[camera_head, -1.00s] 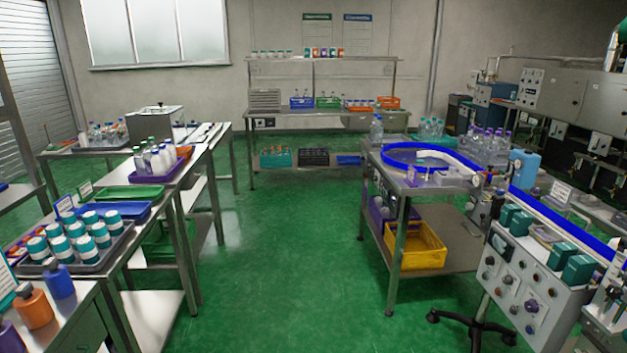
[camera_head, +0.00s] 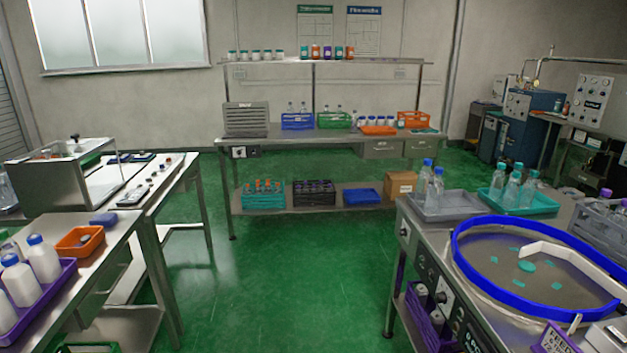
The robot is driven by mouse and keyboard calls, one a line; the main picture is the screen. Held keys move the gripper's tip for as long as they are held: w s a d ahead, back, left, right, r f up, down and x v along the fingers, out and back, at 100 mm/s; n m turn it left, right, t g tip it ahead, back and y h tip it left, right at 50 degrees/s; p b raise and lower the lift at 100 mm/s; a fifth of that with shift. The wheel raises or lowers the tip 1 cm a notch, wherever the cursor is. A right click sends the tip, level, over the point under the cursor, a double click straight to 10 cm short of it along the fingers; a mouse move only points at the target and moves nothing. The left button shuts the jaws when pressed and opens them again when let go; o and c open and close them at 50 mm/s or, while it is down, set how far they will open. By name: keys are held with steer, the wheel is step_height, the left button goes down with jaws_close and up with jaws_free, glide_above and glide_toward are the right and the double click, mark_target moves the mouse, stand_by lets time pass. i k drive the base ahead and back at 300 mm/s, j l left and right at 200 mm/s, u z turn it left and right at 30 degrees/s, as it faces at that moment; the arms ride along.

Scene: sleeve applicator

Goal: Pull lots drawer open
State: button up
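Two grey drawers sit under the top of the back bench (camera_head: 290,139) at its right end. One is the left drawer (camera_head: 381,149) and the other is the right drawer (camera_head: 420,147). Both look shut, and their labels are too small to read, so I cannot tell which is the lots drawer. Another drawer front (camera_head: 110,272) shows under the near left bench. My gripper is not in view.
A green floor aisle (camera_head: 290,270) runs clear towards the back bench. The left bench (camera_head: 125,235) borders it. On the right stands a table with a blue-rimmed round turntable (camera_head: 535,268). A cardboard box (camera_head: 401,186) sits on the lower shelf below the drawers.

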mark_target(371, 149)
steer(key=i, duration=3.2)
steer(key=i+j+z, duration=0.2)
steer(key=i+z, duration=0.25)
steer(key=i, duration=0.4)
steer(key=i+j+z, duration=0.45)
steer(key=i, duration=0.35)
steer(key=i+j+z, duration=0.45)
steer(key=i+j, duration=0.25)
steer(key=j, duration=0.15)
steer(key=i+j+z, duration=0.45)
steer(key=j, duration=0.5)
steer(key=i, duration=0.05)
